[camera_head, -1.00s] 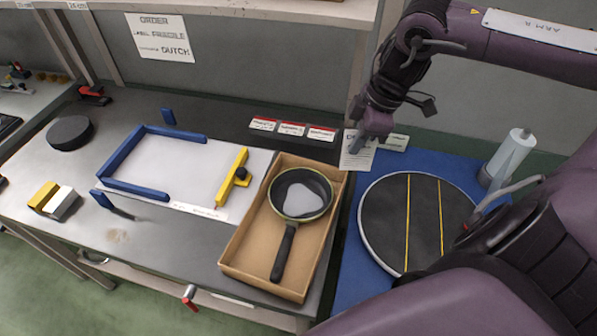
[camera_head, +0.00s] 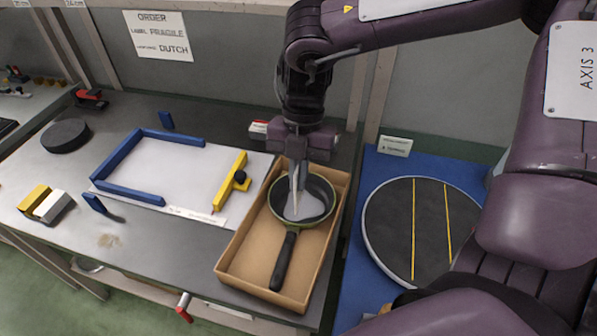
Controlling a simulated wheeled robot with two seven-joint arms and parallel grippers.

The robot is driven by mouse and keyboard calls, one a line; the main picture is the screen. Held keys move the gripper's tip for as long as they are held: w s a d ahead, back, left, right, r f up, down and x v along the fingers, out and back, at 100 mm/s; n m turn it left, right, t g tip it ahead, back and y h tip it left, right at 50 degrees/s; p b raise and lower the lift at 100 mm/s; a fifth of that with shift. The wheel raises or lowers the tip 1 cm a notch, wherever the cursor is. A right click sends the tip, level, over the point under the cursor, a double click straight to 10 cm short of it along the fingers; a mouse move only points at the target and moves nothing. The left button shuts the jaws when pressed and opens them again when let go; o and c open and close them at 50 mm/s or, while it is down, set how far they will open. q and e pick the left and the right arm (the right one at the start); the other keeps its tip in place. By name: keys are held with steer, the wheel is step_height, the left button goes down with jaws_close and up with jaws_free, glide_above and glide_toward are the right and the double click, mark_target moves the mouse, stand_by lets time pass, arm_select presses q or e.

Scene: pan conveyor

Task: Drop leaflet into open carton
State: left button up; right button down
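The open carton (camera_head: 258,263) is a brown, shallow box on the front right of the grey table. A dark frying pan with a green rim (camera_head: 283,231) lies in it, its handle towards the front. A pale grey patch shows in the pan's bowl. My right gripper (camera_head: 297,190) points down over the pan's bowl, inside the carton's outline. Its fingers are close together on a thin pale strip, which looks like the leaflet (camera_head: 296,183) seen nearly edge-on. Its height above the pan is hard to tell. My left gripper is out of view.
Left of the carton lie a blue frame (camera_head: 130,188), a yellow bar (camera_head: 229,181) and a dark round disc (camera_head: 66,136). A round black plate with yellow lines (camera_head: 395,222) lies on the blue surface at right. A small sign (camera_head: 395,146) stands behind it.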

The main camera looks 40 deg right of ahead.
steer(key=shift+f+b, duration=1.2)
steer(key=shift+f, duration=1.1)
steer(key=c, duration=1.6)
jaws_free()
steer(key=shift+w+r, duration=0.1)
steer(key=shift+r, duration=0.05)
steer(key=v, duration=0.7)
steer(key=shift+d+r, duration=0.1)
steer(key=shift+r, duration=0.2)
